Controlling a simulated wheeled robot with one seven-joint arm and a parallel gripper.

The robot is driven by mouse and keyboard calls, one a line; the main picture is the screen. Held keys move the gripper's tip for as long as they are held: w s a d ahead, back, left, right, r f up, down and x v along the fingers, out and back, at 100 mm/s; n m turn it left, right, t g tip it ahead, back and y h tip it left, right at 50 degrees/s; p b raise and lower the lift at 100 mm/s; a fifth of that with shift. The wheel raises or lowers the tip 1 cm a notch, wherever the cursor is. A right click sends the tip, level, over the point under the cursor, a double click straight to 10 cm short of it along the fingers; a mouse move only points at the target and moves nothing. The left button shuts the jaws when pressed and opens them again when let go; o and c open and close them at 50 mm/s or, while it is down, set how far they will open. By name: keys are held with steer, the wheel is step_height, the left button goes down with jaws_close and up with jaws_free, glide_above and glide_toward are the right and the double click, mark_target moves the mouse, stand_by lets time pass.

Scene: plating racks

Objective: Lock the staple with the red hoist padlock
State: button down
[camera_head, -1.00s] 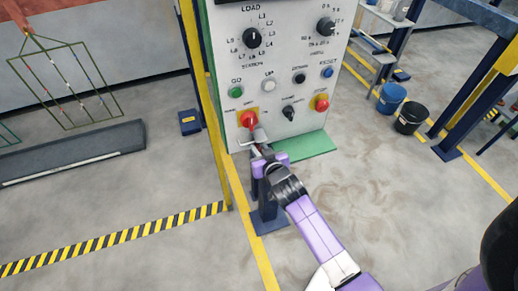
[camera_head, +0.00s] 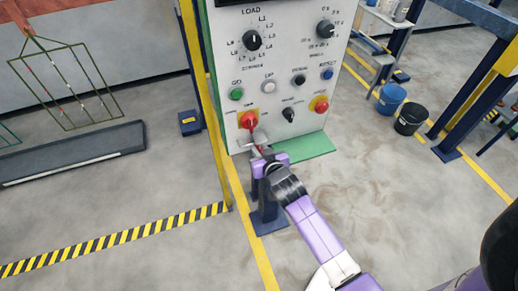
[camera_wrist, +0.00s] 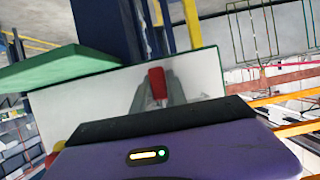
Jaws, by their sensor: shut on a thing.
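The grey control panel (camera_head: 280,65) stands upright in the head view. A red rotary switch on a yellow plate (camera_head: 249,120) is at its lower left. A small pale bracket (camera_head: 243,141), perhaps the staple, shows just below that switch. My gripper (camera_head: 260,148) is right beside the bracket, at the panel's lower edge. In the wrist view my gripper's two grey fingers (camera_wrist: 158,92) are shut on a red piece, the red padlock (camera_wrist: 157,82). Its shackle is hidden, and I cannot tell whether it touches the staple.
A green plate (camera_head: 308,147) lies at the panel's foot. A yellow post (camera_head: 207,100) stands close on the left. A blue bucket (camera_head: 391,98) and a black bucket (camera_head: 410,118) stand to the right. The floor at lower left and right is open.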

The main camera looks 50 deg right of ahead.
steer(key=shift+f, duration=0.15)
steer(key=c, duration=1.3)
jaws_free()
steer(key=shift+o, duration=0.2)
steer(key=b+v, duration=0.1)
steer(key=v, duration=0.6)
steer(key=shift+s+a, duration=0.2)
steer(key=shift+s, duration=0.1)
